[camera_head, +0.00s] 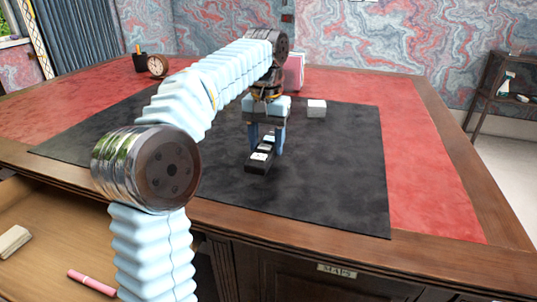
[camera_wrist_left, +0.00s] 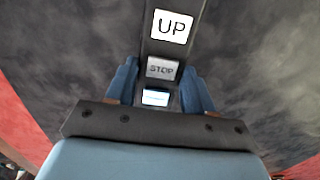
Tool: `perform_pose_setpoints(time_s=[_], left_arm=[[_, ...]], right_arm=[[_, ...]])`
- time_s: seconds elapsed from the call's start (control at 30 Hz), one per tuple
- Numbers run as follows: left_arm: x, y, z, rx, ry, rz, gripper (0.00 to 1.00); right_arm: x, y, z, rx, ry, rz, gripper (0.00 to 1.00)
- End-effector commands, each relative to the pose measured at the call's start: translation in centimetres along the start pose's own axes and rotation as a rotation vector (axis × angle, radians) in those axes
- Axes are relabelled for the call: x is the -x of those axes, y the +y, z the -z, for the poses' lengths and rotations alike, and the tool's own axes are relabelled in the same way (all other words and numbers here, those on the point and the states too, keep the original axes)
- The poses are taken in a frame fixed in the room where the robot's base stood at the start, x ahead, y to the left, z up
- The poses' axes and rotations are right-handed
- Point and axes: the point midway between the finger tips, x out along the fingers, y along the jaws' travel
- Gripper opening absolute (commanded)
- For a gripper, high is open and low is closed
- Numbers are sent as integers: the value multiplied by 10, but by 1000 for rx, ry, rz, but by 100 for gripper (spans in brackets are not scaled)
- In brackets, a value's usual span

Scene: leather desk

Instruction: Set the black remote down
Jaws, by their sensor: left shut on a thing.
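The black remote (camera_head: 257,167) is a long dark block with pale buttons, in the middle of the head view over the black desk mat (camera_head: 335,180). My left gripper (camera_head: 265,150) points down and is shut on the remote, one finger on each side. In the left wrist view the remote (camera_wrist_left: 172,47) runs up between the two blue fingers (camera_wrist_left: 160,92), with buttons marked UP and STOP and a bluish one below. I cannot tell whether its underside touches the mat. My right gripper is not in view.
A small white box (camera_head: 316,108) stands on the mat behind the gripper, with a pink object (camera_head: 294,72) farther back. A clock (camera_head: 157,66) and a dark holder (camera_head: 139,62) stand at the far left. An open drawer (camera_head: 40,265) is at lower left. The mat's right part is clear.

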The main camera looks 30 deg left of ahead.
Motion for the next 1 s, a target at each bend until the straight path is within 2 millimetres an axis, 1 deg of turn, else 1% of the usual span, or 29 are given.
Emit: perform_pose_setpoints(time_s=[0.07, 0.17, 0.2, 0.3, 0.37, 0.6, 0.73, 0.77, 0.9, 0.93, 1.0], left_arm=[[-4, 1, 4, 1, 0, 0, 18], [-18, 4, 11, 1, -2, 0, 18], [-27, 3, 10, 0, -2, 0, 18], [-39, 3, 9, 0, -1, 0, 18], [-42, 3, 10, 0, 1, -1, 18], [-42, 3, 10, 0, 2, -1, 18], [-46, 3, 9, 0, 1, -1, 18], [-46, 3, 9, 0, 1, 0, 54], [-46, 3, 9, 0, 1, 0, 76], [-46, 3, 9, 0, 1, 0, 78], [-46, 3, 9, 0, 1, 0, 78]], right_arm=[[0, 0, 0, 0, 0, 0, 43], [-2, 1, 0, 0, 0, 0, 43], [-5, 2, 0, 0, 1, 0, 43], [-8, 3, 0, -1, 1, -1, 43], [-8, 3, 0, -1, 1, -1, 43], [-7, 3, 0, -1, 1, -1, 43], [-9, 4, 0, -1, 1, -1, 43], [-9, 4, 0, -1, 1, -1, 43], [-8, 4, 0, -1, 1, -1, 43], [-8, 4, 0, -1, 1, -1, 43], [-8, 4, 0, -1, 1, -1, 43]])
